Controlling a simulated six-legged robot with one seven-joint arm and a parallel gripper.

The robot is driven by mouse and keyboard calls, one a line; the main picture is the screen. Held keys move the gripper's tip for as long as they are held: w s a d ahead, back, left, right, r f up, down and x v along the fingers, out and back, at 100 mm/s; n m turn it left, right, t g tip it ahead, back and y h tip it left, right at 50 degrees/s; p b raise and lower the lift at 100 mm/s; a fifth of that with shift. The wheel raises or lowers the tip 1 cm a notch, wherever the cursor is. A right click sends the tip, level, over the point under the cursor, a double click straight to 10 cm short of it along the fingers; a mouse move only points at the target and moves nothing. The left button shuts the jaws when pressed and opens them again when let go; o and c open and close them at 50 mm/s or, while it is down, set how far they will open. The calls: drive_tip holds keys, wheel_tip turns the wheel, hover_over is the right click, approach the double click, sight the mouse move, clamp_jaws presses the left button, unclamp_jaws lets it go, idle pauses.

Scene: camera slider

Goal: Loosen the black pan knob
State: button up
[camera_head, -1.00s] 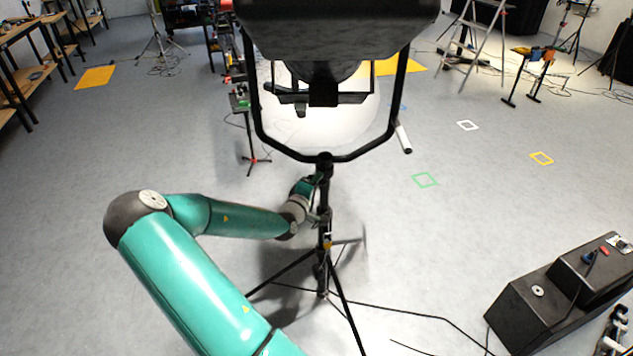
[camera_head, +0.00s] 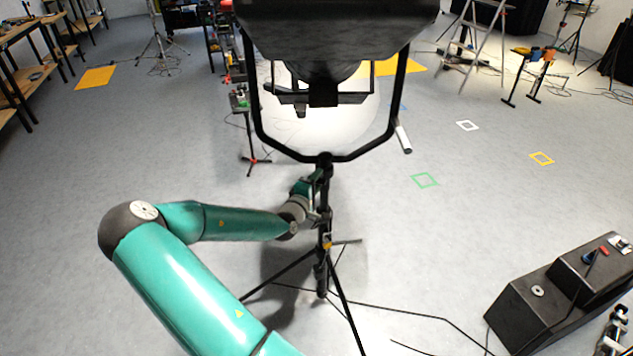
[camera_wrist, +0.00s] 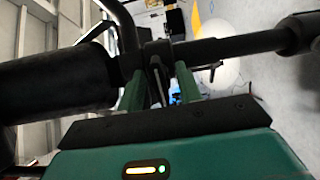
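A black light stand (camera_head: 324,215) rises in the middle of the head view and carries a large lamp head (camera_head: 335,35) in a black yoke (camera_head: 262,128). My gripper (camera_head: 318,196) is at the upper stand, just below the yoke, partly hidden there. In the wrist view, my gripper's two green fingers (camera_wrist: 160,85) are spread apart on either side of a small dark part, likely the black pan knob (camera_wrist: 157,62). Contact on both sides cannot be made out. The black stand's thick tube (camera_wrist: 60,82) crosses that view just beyond the fingers.
The stand's tripod legs (camera_head: 346,310) spread over the floor, and a black cable (camera_head: 420,316) trails to the right. A black stepped box (camera_head: 545,300) sits at the lower right. A wooden shelf (camera_head: 25,75) stands far left. Open grey floor lies on both sides.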

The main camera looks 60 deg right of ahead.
drive_tip(key=a, duration=1.3)
drive_tip(key=shift+a, duration=0.35)
